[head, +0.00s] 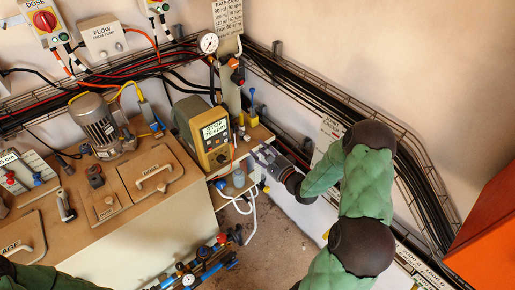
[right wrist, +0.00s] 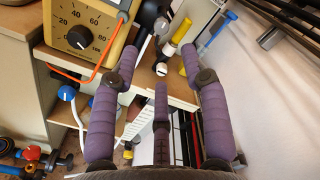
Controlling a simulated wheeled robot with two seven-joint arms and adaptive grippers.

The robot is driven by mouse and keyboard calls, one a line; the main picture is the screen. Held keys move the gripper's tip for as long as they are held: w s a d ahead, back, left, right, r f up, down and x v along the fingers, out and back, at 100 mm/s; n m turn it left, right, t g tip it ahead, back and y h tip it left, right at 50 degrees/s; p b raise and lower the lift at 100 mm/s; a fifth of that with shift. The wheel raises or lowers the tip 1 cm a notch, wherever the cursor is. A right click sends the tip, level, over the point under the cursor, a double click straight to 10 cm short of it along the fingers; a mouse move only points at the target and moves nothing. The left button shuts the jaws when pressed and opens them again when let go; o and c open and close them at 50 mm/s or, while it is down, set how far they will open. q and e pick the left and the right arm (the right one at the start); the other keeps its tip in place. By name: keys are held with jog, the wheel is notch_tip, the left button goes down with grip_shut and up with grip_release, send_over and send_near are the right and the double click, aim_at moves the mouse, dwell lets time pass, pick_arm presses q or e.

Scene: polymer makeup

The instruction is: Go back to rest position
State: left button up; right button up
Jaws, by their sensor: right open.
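My right gripper (head: 262,160) is open, just right of the yellow pump unit (head: 213,135) at the bench's right end. Small bottles and tools stand on the bench beyond the fingertips. My right arm, in green padding, reaches in from the lower right of the head view. Only a bit of green padding of my left arm shows at the bottom left; my left gripper is out of view.
The pump's dial face (right wrist: 85,32) is close to the left finger. A pressure gauge (head: 209,43) and grey column stand behind. Cable trays run along the wall at right. An orange panel (head: 485,240) is at far right. Valves and hoses (head: 205,262) lie low in front.

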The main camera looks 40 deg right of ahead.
dwell(0.4)
jog(key=s+a+f+n+g+y, duration=0.1)
jog(key=s+a+f+n+g, duration=0.1)
jog(key=a+f+n+g, duration=0.45)
jog(key=s+a+f+n+g, duration=0.2)
jog(key=a+f+n, duration=0.1)
jog(key=a+f, duration=0.75)
jog(key=s+a+f+n+g, duration=0.4)
jog(key=s+a+n, duration=0.1)
jog(key=s, duration=0.4)
jog(key=s+a+f+n+g+y, duration=0.1)
jog(key=s+a+f+n+g, duration=0.4)
jog(key=s, duration=0.4)
jog(key=shift+s+a+f+n, duration=0.2)
jog(key=shift+s+a+n, duration=0.2)
jog(key=shift+a, duration=0.85)
